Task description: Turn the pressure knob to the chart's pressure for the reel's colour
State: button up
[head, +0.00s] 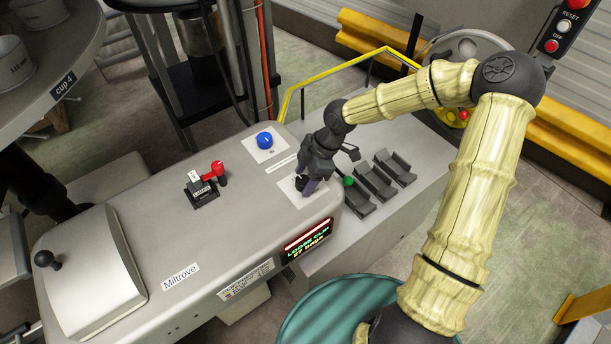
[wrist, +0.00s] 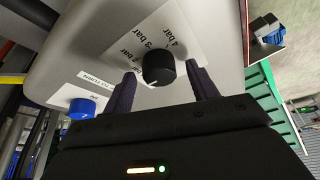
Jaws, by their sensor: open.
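The pressure knob is black and round (wrist: 158,68). It sits on a white plate (wrist: 118,43) with bar markings, of which 3 bar and 4 bar read clearest. My gripper (wrist: 161,82) is open, with one finger on each side of the knob; I cannot tell whether they touch it. No pointer mark on the knob is clear. In the head view, my gripper (head: 308,186) reaches down over the knob (head: 300,183) and partly hides it. A small printed label with coloured marks (head: 245,280), perhaps the chart, is on the machine's front; its text is too small to read. I cannot make out the reel.
A blue knob (head: 264,140) stands behind the black one. A red-handled lever (head: 216,172) is to the left. Black trays (head: 375,180) and a green button (head: 348,181) are close on the right. A lit display (head: 307,240) is below. A yellow rail (head: 335,65) runs behind.

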jog(key=c, duration=1)
jog(key=shift+m, duration=0.3)
jog(key=m+t+b, duration=0.2)
jog(key=m, duration=0.3)
jog(key=shift+s, duration=0.15)
jog(key=shift+a+m+t+h+b, duration=0.1)
jog(key=shift+m+t+h+b, duration=0.1)
jog(key=shift+m+t+b, duration=0.6)
jog(key=shift+m+t+h+b, duration=0.15)
jog(key=shift+m+b, duration=0.35)
jog(key=shift+m, duration=0.7)
jog(key=shift+r, duration=0.1)
